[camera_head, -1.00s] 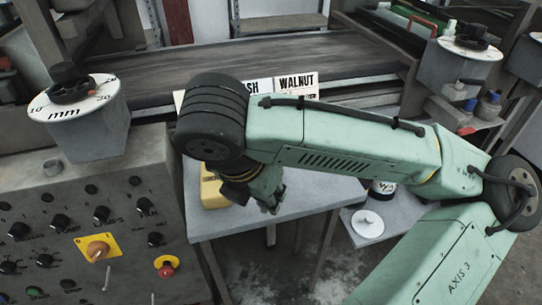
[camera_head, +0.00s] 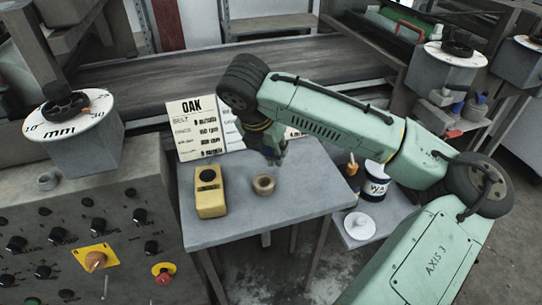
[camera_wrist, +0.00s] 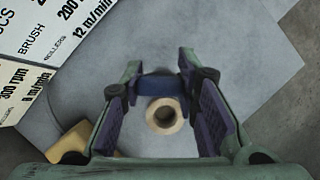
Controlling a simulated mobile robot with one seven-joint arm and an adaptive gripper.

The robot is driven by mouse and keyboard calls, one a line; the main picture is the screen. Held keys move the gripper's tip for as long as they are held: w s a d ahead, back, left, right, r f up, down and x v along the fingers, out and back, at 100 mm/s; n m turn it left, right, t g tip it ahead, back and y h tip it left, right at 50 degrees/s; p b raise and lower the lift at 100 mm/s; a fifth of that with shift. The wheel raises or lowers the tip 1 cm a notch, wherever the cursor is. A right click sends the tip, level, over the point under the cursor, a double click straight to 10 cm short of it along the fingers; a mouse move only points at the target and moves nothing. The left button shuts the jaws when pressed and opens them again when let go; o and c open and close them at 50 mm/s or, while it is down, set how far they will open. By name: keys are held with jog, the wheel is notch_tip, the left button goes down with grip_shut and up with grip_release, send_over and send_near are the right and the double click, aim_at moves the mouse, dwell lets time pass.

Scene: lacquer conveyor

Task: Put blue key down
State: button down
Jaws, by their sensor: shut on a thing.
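My gripper (camera_head: 276,157) is above the back part of the grey table (camera_head: 298,208). In the wrist view its fingers (camera_wrist: 164,100) are shut on the blue key (camera_wrist: 163,83), which shows as a short blue bar between the fingertips. The key's lower end and any bit are hidden. In the head view the key is too small and covered to make out clearly. A small tan ring-shaped piece with a dark hole (camera_head: 263,185) stands on the table below and in front of my gripper. It also shows just under the key in the wrist view (camera_wrist: 164,115).
A yellow box-shaped device (camera_head: 210,196) stands on the table at left. An OAK card (camera_head: 193,120) and other cards stand along the back edge. A labelled jar (camera_head: 373,188) and white lid (camera_head: 360,226) are on a lower surface at right. The table's front right is clear.

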aim_at(269, 157)
jog(key=shift+f, duration=1.4)
jog(key=shift+f, duration=0.2)
jog(key=c, duration=1.2)
grip_release()
jog(key=b+v, duration=0.1)
jog(key=v, duration=1.1)
jog(key=shift+s+a+r, duration=0.1)
jog(key=shift+r, duration=0.1)
